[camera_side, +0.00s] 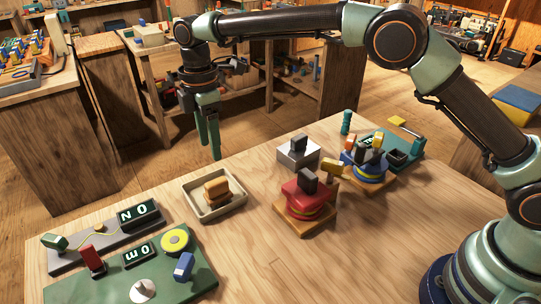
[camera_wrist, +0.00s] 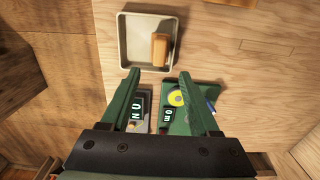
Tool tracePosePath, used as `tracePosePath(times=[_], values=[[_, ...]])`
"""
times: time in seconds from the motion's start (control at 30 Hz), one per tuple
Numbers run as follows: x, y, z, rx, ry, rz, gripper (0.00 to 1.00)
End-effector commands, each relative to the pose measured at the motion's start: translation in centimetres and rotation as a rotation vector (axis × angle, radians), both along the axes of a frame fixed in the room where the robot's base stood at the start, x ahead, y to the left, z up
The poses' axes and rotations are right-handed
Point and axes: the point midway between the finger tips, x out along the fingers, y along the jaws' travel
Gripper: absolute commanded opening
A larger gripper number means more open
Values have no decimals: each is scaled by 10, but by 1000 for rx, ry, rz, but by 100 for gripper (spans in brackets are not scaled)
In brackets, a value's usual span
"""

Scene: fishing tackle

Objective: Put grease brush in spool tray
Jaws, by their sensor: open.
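The spool tray (camera_side: 226,209) is a shallow, square, cream tray on the wooden table; it shows at the top of the wrist view (camera_wrist: 135,35). A tan block with a darker orange-brown band, which looks like the grease brush (camera_side: 217,190), rests inside the tray. In the wrist view the brush (camera_wrist: 161,48) lies against the tray's right side. My green gripper (camera_side: 211,157) is open and empty, raised above the table on the tray's far side. In the wrist view its fingertips (camera_wrist: 159,75) are apart, just below the tray in the picture, and do not touch the brush.
A green board (camera_side: 200,275) with a yellow disc and a grey board (camera_side: 75,262) lie at front left. A red stacked device (camera_side: 305,197), a grey block (camera_side: 298,152) and a blue-yellow device (camera_side: 368,172) stand right of the tray. The table's front right is clear.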

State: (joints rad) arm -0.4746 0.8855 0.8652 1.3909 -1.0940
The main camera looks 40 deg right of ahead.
Motion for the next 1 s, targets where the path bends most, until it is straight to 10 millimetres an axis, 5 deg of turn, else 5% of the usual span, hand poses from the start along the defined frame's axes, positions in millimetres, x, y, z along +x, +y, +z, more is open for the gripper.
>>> tracePosePath(times=[0.17, 0.47, 0.7, 1.0], values=[[-1, -18, 24, 14, -27, -85, 62], [-29, -96, 92, 84, -132, -475, 62], [-76, -157, 122, 156, -214, -799, 62], [-150, -218, 121, 267, -311, -1196, 62]])
